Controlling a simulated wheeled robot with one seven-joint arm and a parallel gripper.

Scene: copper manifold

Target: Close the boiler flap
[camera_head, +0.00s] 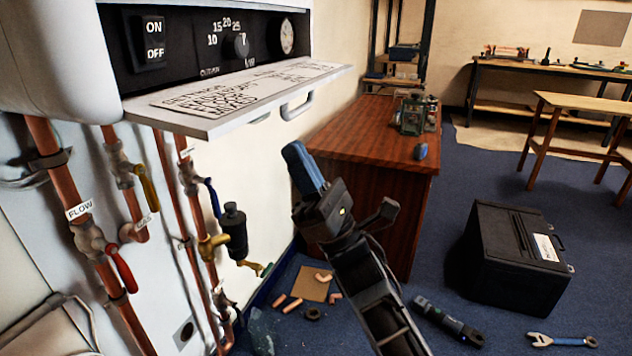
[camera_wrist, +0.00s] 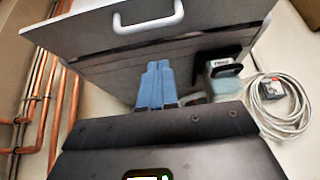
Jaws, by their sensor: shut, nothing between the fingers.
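The boiler flap (camera_head: 240,97) hangs open in the head view, sticking out nearly level below the control panel with its lettered inner face up. Its handle (camera_head: 297,106) is on the underside near the free edge. In the wrist view a grey panel (camera_wrist: 110,55) with a white handle (camera_wrist: 148,18) appears to be the flap's outer side. My gripper (camera_head: 302,166), with blue fingers, is below and to the right of the flap and apart from it. The fingers (camera_wrist: 157,85) are together and empty, pointing up and left in the head view.
Copper pipes with valves (camera_head: 95,240) run below the boiler (camera_head: 60,60). A wooden desk (camera_head: 370,145) stands behind my gripper. A black case (camera_head: 515,265), a wrench (camera_head: 562,341) and pipe pieces (camera_head: 292,304) lie on the floor. A coiled cable (camera_wrist: 280,110) shows in the wrist view.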

